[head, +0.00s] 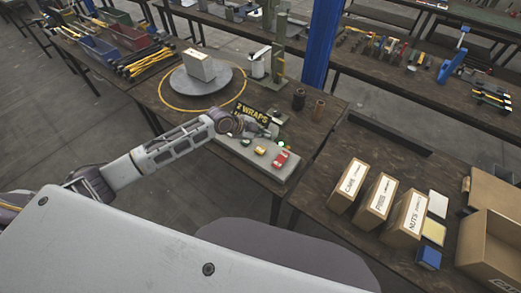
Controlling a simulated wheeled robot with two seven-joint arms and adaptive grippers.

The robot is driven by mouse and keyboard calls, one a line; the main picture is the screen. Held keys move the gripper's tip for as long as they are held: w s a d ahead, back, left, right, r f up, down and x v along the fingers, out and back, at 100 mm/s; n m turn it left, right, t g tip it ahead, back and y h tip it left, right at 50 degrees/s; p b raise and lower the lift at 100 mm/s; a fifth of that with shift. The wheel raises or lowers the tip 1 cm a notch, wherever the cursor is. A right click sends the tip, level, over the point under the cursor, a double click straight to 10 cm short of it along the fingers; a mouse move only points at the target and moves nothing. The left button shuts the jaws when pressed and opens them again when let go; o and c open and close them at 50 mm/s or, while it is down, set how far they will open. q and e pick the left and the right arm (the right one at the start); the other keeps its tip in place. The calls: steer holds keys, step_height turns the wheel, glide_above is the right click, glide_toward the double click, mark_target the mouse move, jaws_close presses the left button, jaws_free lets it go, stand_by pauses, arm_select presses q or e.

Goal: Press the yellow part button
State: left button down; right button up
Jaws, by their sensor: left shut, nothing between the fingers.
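The yellow button (261,150) sits on a grey panel (268,173) at the near edge of the middle table. My left arm reaches in from the left, and my left gripper (273,130) is shut and empty, just beyond the buttons in the picture. It looks apart from the yellow button, but its exact height is hard to tell. My right gripper is out of view.
A black "2 WRAPS" sign (252,111) stands behind my gripper. Beyond it, a pale box (198,65) rests on a round grey turntable (187,82) inside a yellow ring. Two small spools (299,99) stand right. Labelled boxes (377,198) occupy the right table.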

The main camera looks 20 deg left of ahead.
arm_select(q)
steer(key=shift+w+a+r, duration=0.2)
steer(key=shift+w+r, duration=0.05)
steer(key=shift+r, duration=0.1)
steer(key=shift+f, duration=0.2)
steer(key=b, duration=0.5)
glide_above(261, 151)
steer(key=shift+f, duration=2.9)
steer(key=shift+f+b, duration=0.8)
steer(key=shift+f, duration=0.55)
steer(key=shift+f+b, duration=0.6)
steer(key=shift+f, duration=0.3)
steer(key=shift+r, duration=0.1)
steer(key=shift+r+p, duration=0.75)
steer(key=shift+r, duration=0.1)
steer(key=shift+r+p, duration=1.9)
steer(key=shift+r, duration=0.65)
